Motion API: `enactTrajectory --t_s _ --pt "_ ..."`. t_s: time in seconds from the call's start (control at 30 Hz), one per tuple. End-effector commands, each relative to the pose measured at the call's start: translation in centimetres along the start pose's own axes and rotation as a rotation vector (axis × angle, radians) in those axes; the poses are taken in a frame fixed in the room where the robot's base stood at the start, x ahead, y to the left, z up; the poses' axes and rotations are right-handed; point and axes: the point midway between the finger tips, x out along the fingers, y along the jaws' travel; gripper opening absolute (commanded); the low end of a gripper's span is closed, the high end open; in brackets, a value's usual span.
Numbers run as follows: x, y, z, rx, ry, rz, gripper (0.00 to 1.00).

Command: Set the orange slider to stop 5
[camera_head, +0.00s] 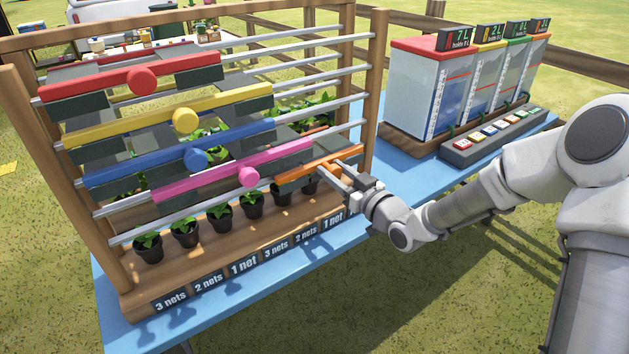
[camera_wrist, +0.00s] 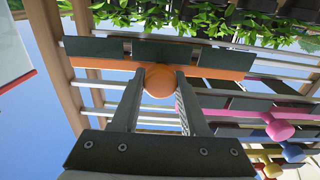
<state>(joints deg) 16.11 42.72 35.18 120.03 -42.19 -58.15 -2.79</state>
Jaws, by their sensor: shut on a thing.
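The orange slider (camera_head: 320,168) is the lowest coloured bar, on the rail at the right end of the wooden frame. My gripper (camera_head: 333,174) is at its front and shut on its round orange knob. The wrist view shows the orange knob (camera_wrist: 159,82) between my two fingers (camera_wrist: 160,90), with the orange bar (camera_wrist: 222,72) behind. The row of net labels (camera_head: 244,266) runs along the frame's base; the labels at the far right are partly hidden by my gripper. I cannot read a stop number.
Pink (camera_head: 232,170), blue (camera_head: 170,157), yellow (camera_head: 160,117) and red (camera_head: 120,84) sliders sit on rails to the left and above. Potted plants (camera_head: 222,217) stand below. Tanks (camera_head: 428,90) and a button panel (camera_head: 492,135) stand at right.

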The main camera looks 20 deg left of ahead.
Motion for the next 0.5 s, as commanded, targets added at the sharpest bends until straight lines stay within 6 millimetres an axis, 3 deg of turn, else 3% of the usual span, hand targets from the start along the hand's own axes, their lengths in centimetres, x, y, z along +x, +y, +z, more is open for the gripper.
enactTrajectory --t_s 0.1,0.43,0.47,0.5 --pt "-0.1 1.7 0.1 0.0 -0.001 0.004 0.0" --pt "-0.1 2.1 0.0 -0.001 -0.003 0.007 0.0" --pt "-0.1 2.1 0.0 -0.001 -0.003 0.007 0.48" --pt "-0.1 2.2 0.0 -0.001 -0.002 0.007 0.55"
